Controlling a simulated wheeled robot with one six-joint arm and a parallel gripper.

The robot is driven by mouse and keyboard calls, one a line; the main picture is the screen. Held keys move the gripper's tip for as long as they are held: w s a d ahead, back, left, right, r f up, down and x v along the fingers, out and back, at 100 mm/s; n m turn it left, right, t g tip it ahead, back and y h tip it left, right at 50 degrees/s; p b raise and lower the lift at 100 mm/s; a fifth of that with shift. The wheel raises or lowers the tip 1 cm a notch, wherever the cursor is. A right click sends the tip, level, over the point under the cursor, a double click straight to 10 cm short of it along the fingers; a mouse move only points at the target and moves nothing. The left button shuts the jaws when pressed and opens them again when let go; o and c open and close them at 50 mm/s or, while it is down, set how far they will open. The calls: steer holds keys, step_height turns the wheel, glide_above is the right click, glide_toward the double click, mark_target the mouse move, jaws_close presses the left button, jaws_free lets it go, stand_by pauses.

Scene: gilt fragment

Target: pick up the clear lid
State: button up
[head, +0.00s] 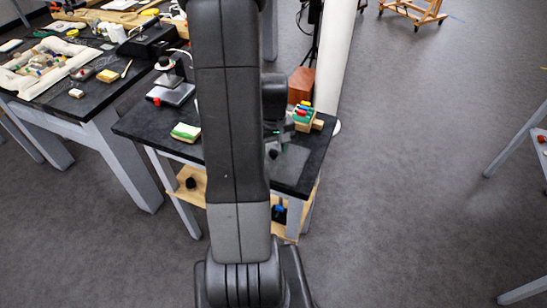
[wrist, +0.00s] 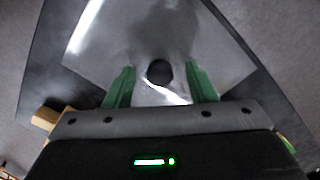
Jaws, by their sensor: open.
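In the wrist view, the clear lid (wrist: 150,30) is a see-through, shiny sheet with bright reflections, lying over the dark table top. A round black knob (wrist: 159,72) stands out on it. My gripper (wrist: 160,70) is open, with its green fingers to the left and right of the knob and a gap on each side. Nothing is held.
The small black table (head: 135,124) also bears a green-and-yellow sponge (head: 185,131), a grey device (head: 170,94), a reddish-brown wooden box (head: 301,84) and a rack with coloured pieces (head: 303,117). A cluttered bench (head: 60,100) stands at left.

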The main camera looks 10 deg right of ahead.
steer(key=c, duration=1.1)
steer(key=shift+r, duration=0.2)
